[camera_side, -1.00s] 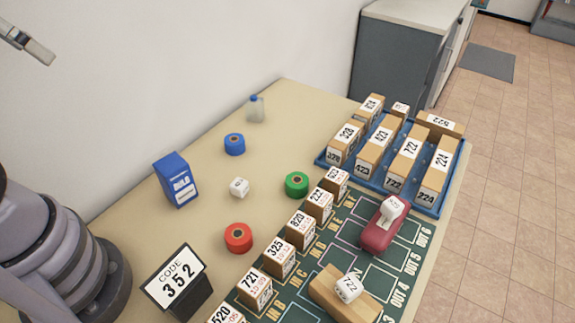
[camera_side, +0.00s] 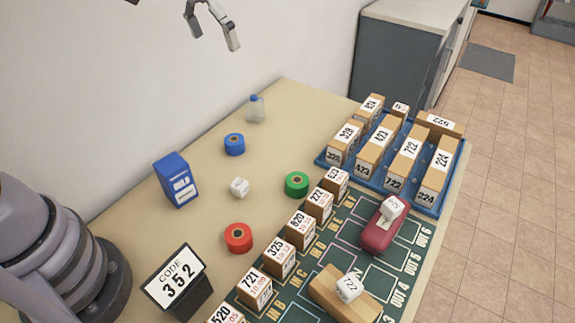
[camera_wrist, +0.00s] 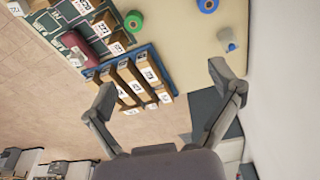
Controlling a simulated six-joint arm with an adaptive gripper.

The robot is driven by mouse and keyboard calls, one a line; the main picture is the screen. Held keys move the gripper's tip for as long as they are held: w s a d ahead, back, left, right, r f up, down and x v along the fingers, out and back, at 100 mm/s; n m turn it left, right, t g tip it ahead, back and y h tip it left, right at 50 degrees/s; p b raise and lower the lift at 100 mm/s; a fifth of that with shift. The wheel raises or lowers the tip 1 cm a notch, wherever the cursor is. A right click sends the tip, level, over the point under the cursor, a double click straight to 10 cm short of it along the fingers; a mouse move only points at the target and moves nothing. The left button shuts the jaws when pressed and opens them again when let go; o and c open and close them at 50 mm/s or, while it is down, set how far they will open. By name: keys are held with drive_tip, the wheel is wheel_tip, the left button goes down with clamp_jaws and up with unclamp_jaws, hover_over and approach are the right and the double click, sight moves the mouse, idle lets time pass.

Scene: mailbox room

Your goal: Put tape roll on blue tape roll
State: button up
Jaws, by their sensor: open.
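The blue tape roll (camera_side: 234,144) lies flat on the tan table, toward the wall. A green tape roll (camera_side: 296,184) lies flat to its right and nearer the camera, beside the green mat. A red tape roll (camera_side: 238,238) lies flat nearer the front. In the wrist view the green roll (camera_wrist: 134,21) and blue roll (camera_wrist: 208,5) show at the top edge; the red roll is not in that view. My gripper (camera_side: 214,40) is open and empty, high above the table near the wall. Its spread fingers also show in the wrist view (camera_wrist: 160,80).
A blue box (camera_side: 176,180), a white cube (camera_side: 239,187) and a small bottle (camera_side: 256,108) stand around the rolls. A blue tray (camera_side: 428,204) of numbered boxes is at the right. A code sign (camera_side: 178,284) stands at the front. Table around the rolls is mostly clear.

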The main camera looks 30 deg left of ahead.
drive_tip(key=w+d+f+g, duration=0.1)
drive_tip(key=w+d+f, duration=0.4)
drive_tip(key=f, duration=0.3)
drive_tip(key=m+g, duration=0.1)
hover_over(297, 180)
wheel_tip(297, 180, down, 13)
drive_tip(key=shift+y, duration=0.3)
drive_tip(key=f, duration=0.7)
drive_tip(key=shift+s+d+f, duration=0.1)
drive_tip(key=shift+d+f, duration=0.1)
drive_tip(key=shift+d, duration=0.05)
drive_tip(key=shift+a+f, duration=0.2)
drive_tip(key=shift+f, duration=2.95)
drive_tip(key=c, duration=1.3)
